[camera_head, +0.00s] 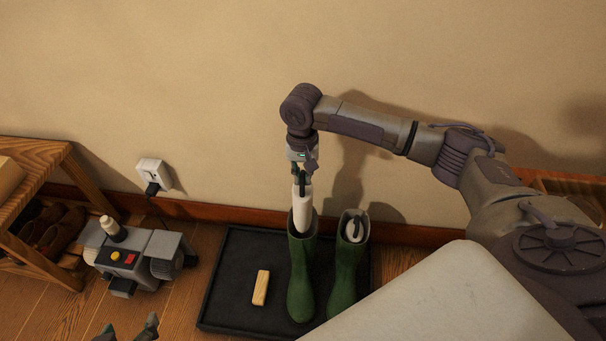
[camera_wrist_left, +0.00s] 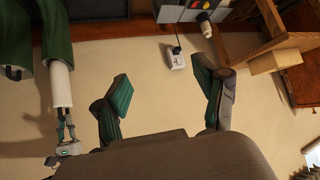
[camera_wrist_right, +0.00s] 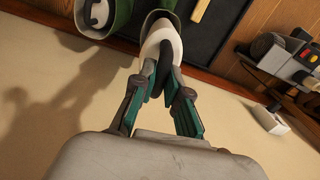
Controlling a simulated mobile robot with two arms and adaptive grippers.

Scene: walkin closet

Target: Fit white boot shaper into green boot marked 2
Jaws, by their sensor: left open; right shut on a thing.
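My right gripper (camera_head: 301,176) is shut on the dark top part of a white boot shaper (camera_head: 302,206), held upright. The shaper's lower end is at the opening of the left-hand green boot (camera_head: 301,280) and seems to be just inside it. The right wrist view shows the shaper (camera_wrist_right: 161,42) between the fingers, over the boot mouth. The right-hand green boot (camera_head: 345,275) has another white shaper (camera_head: 354,229) in its opening. I cannot read a number on either boot. My left gripper (camera_head: 131,331) is open and empty at the bottom edge.
Both boots stand on a black tray (camera_head: 228,290) with a small wooden block (camera_head: 261,288). A wooden shoe rack (camera_head: 45,160) is far left. The wall is close behind.

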